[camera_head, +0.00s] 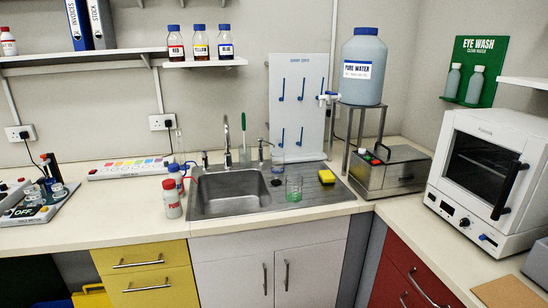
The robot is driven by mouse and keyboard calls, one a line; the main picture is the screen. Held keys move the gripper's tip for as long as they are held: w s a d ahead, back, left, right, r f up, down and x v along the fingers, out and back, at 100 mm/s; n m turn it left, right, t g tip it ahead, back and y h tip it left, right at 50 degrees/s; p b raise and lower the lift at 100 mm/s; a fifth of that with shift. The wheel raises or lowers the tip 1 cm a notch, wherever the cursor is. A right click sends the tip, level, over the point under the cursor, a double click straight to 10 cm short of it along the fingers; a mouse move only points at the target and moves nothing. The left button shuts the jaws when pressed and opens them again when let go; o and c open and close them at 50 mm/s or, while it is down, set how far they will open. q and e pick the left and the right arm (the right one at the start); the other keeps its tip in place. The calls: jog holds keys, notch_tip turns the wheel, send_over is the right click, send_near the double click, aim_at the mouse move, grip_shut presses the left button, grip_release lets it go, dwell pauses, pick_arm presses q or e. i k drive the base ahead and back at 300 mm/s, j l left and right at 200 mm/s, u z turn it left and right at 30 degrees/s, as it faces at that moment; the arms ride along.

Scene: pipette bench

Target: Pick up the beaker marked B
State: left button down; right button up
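A clear glass beaker (293,189) with a greenish tint stands on the drainboard just right of the sink basin. Another small glass vessel (277,164) seems to stand behind it, near the pegboard's foot. Small glass pieces (57,188) sit on a device marked OFF at the far left. I cannot read a letter B on any of them. Neither of my grippers is in the head view.
A steel sink (232,190) with a tall tap (227,145) is mid-counter. Wash bottles (172,199) stand at its left edge, and a yellow sponge (326,177) lies to its right. A PURE WATER tank (362,68) stands on a stand beside a white oven (487,170).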

aim_at(277, 158)
jog(key=i+j, duration=0.1)
jog(key=i, duration=0.9)
